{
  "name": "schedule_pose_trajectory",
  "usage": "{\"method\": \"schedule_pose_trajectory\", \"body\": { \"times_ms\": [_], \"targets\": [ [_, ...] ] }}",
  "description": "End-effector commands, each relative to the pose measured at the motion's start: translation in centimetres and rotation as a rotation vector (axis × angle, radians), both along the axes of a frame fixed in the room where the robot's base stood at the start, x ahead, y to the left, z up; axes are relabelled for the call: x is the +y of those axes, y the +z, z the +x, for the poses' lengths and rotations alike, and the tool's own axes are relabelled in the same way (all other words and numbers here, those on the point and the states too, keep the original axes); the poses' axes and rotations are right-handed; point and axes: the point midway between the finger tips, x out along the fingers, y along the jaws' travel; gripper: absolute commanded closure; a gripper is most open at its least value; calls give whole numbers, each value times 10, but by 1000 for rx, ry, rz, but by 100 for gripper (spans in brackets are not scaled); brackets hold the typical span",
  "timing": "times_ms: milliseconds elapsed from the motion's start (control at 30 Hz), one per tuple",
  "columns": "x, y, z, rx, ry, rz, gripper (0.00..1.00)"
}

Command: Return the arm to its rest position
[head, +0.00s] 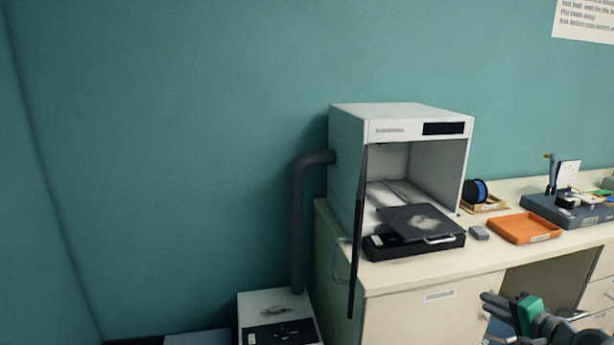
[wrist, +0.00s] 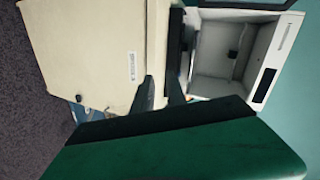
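My gripper (head: 488,303) is at the lower right of the head view, in front of the bench and apart from it. Its dark fingers and green body show there. In the wrist view my gripper (wrist: 159,80) has its two dark fingers spread with a gap between them and nothing held. Behind the fingers lie the beige cabinet front and the open white enclosure, seen turned on its side. Most of my arm is outside the head view.
A white enclosure (head: 402,110) stands open on the bench (head: 400,272), its dark door (head: 357,235) hanging forward past the edge. A black plate (head: 418,222) lies at its mouth. An orange tray (head: 524,228) is to the right. A white box (head: 275,300) sits low left.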

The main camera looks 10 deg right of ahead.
Motion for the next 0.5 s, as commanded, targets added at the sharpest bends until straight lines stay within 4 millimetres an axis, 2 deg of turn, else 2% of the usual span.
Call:
{"method": "schedule_pose_trajectory", "body": {
  "times_ms": [267, 367, 500],
  "targets": [
    [3, -86, -40, 260, 55, -89, 83],
    [12, -120, -63, 372, 82, -93, 83],
    [30, -163, -107, 550, 132, -82, 83]
  ]
}}
